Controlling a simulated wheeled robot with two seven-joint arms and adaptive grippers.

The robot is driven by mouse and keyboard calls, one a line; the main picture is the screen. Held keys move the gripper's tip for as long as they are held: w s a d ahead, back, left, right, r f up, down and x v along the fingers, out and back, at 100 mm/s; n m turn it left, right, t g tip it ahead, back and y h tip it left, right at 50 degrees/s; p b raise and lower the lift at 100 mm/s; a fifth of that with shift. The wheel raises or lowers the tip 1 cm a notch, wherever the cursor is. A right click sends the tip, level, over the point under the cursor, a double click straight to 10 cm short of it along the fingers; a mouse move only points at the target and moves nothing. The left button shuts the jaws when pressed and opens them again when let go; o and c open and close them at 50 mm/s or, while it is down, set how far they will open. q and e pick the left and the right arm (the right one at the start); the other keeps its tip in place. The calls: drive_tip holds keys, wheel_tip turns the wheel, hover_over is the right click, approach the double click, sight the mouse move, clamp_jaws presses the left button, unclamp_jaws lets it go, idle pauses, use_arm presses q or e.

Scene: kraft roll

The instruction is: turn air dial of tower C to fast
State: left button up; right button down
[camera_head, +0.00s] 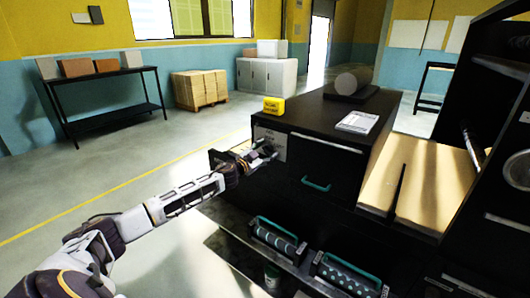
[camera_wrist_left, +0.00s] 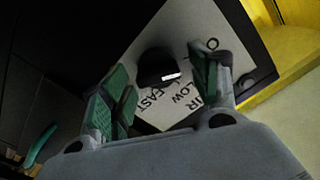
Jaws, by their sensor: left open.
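The air dial (camera_wrist_left: 154,65) is a round black knob with a white pointer mark, in the left wrist view. It sits on a pale label plate (camera_wrist_left: 184,25) with "AIR", "LOW" and "FAST" lettering, partly covered by my fingers. The white mark points toward the lower right of that view, near the lettering; its exact setting is hard to tell. My left gripper (camera_wrist_left: 164,66) is open, with one green-padded finger on each side of the knob; contact is not clear. In the head view my left gripper (camera_head: 262,151) is at the plate (camera_head: 270,139) on the black cabinet's front. My right gripper is out of view.
The black cabinet (camera_head: 330,128) carries a yellow sign (camera_head: 274,106), a paper pad (camera_head: 357,122) and a dark roll (camera_head: 352,82). A teal handle (camera_head: 316,184) sticks out below right of my gripper. Low green-trimmed rollers (camera_head: 277,239) lie beneath.

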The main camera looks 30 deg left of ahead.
use_arm(q)
drive_tip(key=c, duration=1)
